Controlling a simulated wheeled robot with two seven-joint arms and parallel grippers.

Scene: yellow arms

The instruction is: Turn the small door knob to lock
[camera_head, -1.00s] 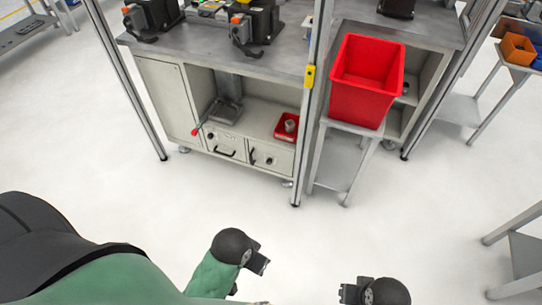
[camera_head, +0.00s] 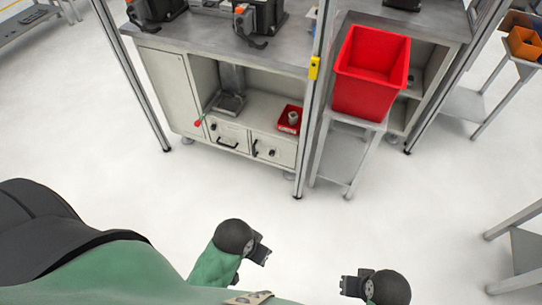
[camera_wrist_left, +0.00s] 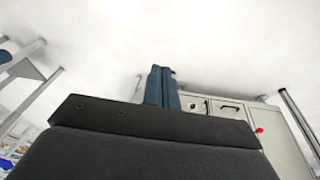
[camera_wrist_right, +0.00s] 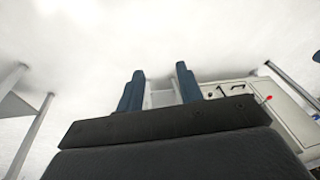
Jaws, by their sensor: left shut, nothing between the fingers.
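The bench cabinet (camera_head: 168,92) has two small light-grey doors low down, each with a black handle. A small dark knob (camera_head: 214,127) sits on the left door (camera_head: 236,132); another small knob (camera_head: 271,152) is on the right door (camera_head: 284,153). The doors also show, small, in the left wrist view (camera_wrist_left: 230,106). My left gripper (camera_head: 265,252) is shut and empty, over the floor well short of the cabinet. My right gripper (camera_head: 345,286) is open and empty, also apart from it; its fingers stand apart in the right wrist view (camera_wrist_right: 160,88).
A red bin (camera_head: 368,95) stands on a small grey stand (camera_head: 341,160) right of the cabinet. A metal post with a yellow box (camera_head: 314,68) rises between them. A red tray (camera_head: 289,120) lies on the shelf above the doors. The white floor (camera_head: 130,185) before the cabinet is clear.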

